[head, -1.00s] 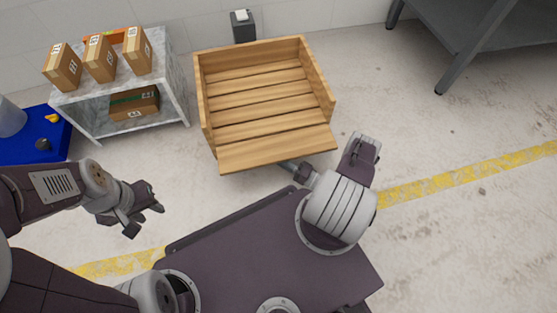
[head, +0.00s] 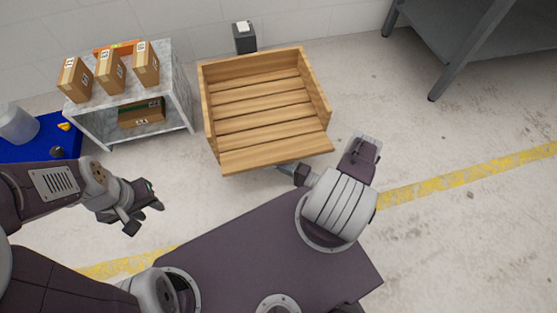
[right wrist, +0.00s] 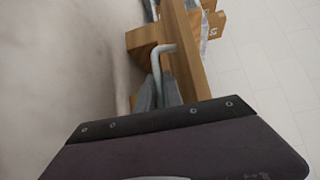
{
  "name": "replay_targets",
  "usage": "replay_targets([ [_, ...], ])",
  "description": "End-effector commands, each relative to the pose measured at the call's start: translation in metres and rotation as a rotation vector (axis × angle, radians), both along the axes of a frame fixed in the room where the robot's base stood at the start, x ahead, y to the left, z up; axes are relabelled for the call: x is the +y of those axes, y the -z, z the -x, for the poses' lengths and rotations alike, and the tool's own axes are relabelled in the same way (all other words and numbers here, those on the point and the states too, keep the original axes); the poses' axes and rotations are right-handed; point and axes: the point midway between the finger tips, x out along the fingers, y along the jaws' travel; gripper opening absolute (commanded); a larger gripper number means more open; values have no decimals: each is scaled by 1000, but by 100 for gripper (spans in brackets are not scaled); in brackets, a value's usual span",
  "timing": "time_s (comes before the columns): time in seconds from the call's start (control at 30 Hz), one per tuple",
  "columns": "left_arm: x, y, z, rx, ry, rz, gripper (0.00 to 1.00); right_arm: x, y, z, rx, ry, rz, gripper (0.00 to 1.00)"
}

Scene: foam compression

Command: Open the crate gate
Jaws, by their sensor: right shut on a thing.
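The wooden slatted crate (head: 207,112) stands on the floor ahead, its back and side walls upright. Its front gate (head: 277,154) is swung outward and slopes down from the crate floor toward me. My right gripper (head: 288,169) is at the gate's outer edge, partly hidden under it. In the right wrist view its fingers (right wrist: 160,92) are shut on a pale bent handle (right wrist: 165,50) that sticks out from the wood. My left gripper (head: 143,207) is empty, with its fingers apart, left of the crate and away from it.
A marble-look shelf (head: 182,96) with several cardboard boxes (head: 111,72) stands left of the crate. A blue surface (head: 30,149) is beyond my left arm. A dark box (head: 244,43) is behind the crate, and a grey table (head: 465,50) is back right. Floor at right is clear.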

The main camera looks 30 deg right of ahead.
Motion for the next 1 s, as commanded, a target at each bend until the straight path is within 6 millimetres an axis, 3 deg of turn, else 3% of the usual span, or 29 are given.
replay_targets([
  [0.03, 0, -14, 0, 0, 0, 0, 36, 0, -10, 0, 22, -1, -5, 0],
  [0.1, 0, -17, 0, 0, 0, 0, 36, 0, -9, 0, 46, 1, -12, 0],
  [0.43, 0, -15, 0, 1, 0, 0, 36, 0, -4, 0, 61, 2, -15, 0],
  [0.47, 0, -15, 0, 1, 0, 0, 36, 0, -4, 0, 61, 2, -15, 14],
  [0.5, 0, -15, 0, 1, 0, 0, 36, 0, -4, 0, 61, 2, -15, 20],
  [0.8, 0, -17, 0, 1, 0, 0, 36, -2, -6, 2, 59, 3, -15, 20],
  [1.0, 0, -30, 0, 1, 0, 0, 36, -17, -12, 23, 58, 9, -14, 20],
])
